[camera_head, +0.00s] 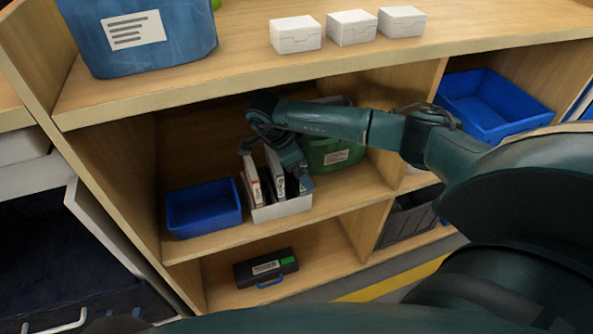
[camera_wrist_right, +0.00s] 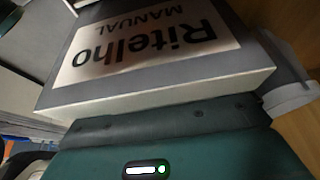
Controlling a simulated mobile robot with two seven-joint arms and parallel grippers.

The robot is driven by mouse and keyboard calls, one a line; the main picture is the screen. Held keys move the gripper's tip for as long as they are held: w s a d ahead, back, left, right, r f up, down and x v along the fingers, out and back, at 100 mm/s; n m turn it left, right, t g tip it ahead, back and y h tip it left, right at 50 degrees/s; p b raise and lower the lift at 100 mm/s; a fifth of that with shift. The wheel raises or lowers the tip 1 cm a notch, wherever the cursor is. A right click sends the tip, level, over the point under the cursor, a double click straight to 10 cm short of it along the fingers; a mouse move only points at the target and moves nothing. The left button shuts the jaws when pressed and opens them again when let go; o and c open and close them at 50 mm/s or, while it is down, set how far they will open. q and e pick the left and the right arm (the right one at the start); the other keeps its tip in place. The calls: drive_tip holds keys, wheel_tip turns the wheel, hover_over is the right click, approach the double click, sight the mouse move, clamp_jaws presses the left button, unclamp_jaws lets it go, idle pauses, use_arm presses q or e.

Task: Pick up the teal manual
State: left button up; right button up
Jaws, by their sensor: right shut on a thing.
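A white file holder (camera_head: 281,211) stands on the middle shelf with several upright manuals in it. My right arm reaches in from the right, and its gripper (camera_head: 290,165) is down among the manuals at the holder's right side. The right wrist view shows a manual (camera_wrist_right: 95,95) close up, with a pale label reading "Ritelho MANUAL"; its cover looks grey in the dim light. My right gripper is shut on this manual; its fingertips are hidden. Of my left arm, only a dark part shows at the bottom left edge, and its jaws cannot be made out.
A blue bin (camera_head: 204,208) is left of the holder, and a green bin (camera_head: 335,153) is behind it to the right. A black toner case (camera_head: 266,268) lies on the shelf below. Shelf dividers stand on both sides.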

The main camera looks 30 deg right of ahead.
drive_tip(key=shift+r, duration=0.15)
wheel_tip(320, 180, up, 4)
drive_tip(key=shift+s+f+p, duration=0.15)
drive_tip(key=shift+f+p, duration=0.1)
drive_tip(key=shift+p, duration=0.4)
drive_tip(key=s+a+p, duration=0.2)
drive_tip(key=s+a, duration=0.2)
drive_tip(key=s, duration=1.2)
use_arm(q)
wheel_tip(320, 180, up, 8)
drive_tip(key=a+n+p, duration=0.1)
drive_tip(key=p, duration=0.4)
drive_tip(key=shift+s+f, duration=0.2)
drive_tip(key=shift+s, duration=0.25)
use_arm(e)
wheel_tip(320, 180, up, 7)
drive_tip(key=s, duration=0.1)
drive_tip(key=shift+f, duration=0.15)
use_arm(q)
drive_tip(key=shift+s, duration=0.1)
use_arm(e)
drive_tip(key=shift+s+a, duration=0.15)
